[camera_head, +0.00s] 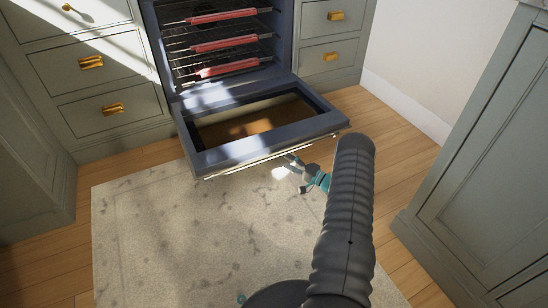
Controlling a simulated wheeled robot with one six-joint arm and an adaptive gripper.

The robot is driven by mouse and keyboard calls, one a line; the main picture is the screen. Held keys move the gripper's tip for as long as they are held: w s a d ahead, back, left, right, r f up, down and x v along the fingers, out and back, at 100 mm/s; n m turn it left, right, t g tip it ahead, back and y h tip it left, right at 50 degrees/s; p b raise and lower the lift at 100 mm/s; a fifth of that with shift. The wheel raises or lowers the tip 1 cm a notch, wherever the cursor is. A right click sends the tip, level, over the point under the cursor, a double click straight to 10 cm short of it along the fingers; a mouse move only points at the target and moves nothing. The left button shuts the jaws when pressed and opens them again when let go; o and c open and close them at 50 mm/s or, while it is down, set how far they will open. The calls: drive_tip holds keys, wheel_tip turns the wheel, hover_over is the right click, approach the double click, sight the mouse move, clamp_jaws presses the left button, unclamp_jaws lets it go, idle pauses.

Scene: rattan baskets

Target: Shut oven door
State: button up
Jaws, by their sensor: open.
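The oven door (212,162) is folded down and open, lying low in front of the oven, with a glass window (250,124) in its middle. A thin bar handle (232,167) runs along its front edge. The oven cavity (180,44) stands open above it. My gripper (291,160) is open at the right half of the door's front edge, close to the handle. I cannot tell whether it touches the handle or the door. My dark arm covers part of the floor to its right.
Wire racks with red front guards (225,42) sit inside the oven. Drawers with brass pulls (113,109) flank it. A pale patterned rug (170,230) covers the floor in front. A green cabinet (480,160) stands close on the right. Wooden floor (395,130) shows between.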

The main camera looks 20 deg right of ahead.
wheel_tip(320, 180, down, 6)
drive_tip(key=s+d+m+t+h, duration=0.2)
drive_tip(key=d, duration=0.1)
drive_tip(key=b+x, duration=0.1)
drive_tip(key=x, duration=1.3)
clamp_jaws()
